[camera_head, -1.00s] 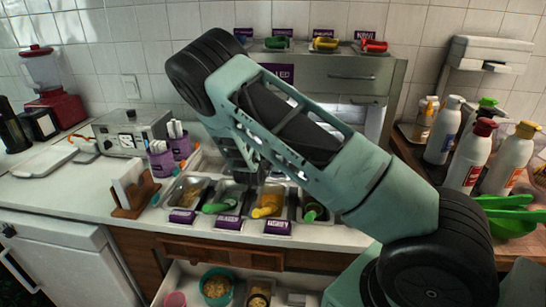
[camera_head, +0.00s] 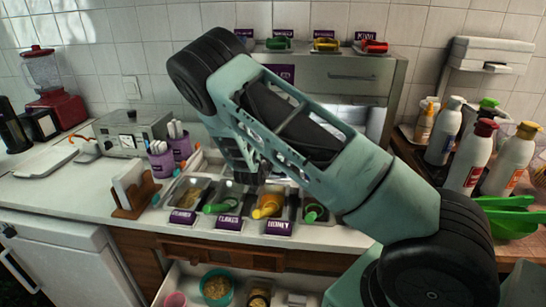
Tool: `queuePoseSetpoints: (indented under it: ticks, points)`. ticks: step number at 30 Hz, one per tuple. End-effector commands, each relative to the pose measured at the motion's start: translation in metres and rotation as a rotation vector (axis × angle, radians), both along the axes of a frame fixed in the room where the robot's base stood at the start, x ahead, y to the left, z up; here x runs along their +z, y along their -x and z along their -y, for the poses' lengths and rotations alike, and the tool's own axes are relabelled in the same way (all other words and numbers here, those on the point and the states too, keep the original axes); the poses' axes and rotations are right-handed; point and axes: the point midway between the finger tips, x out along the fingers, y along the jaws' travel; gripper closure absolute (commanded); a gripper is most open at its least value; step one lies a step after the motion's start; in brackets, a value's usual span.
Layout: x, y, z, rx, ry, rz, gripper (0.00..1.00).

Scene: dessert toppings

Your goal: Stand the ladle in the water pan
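A row of steel topping pans is set in the counter, with purple labels in front. One pan (camera_head: 190,192) holds brownish contents, and to its right are pans with a green-handled utensil (camera_head: 222,204), an orange-yellow utensil (camera_head: 267,207) and another green utensil (camera_head: 314,213). The labels near the middle appear to read FLAKES and HONEY. I cannot tell which pan is the water pan or which utensil is the ladle. My gripper (camera_head: 257,180) hangs low over the back of the middle pans. My arm hides most of it, and its fingers and any held thing are unclear.
Squeeze bottles (camera_head: 468,157) and green bowls (camera_head: 512,216) crowd the right. Purple cups (camera_head: 161,160), a napkin holder (camera_head: 134,190) and a toaster-like appliance (camera_head: 132,133) stand left. An open drawer (camera_head: 190,285) with bowls lies below the counter front.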

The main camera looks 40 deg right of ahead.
Motion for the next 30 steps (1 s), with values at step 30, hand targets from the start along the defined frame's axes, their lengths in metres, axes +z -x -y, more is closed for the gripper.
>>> queuePoseSetpoints:
  ticks: [30]
  points:
    - [-0.009,-0.0001,0.0001,0.0,0.0,0.0,1.0]
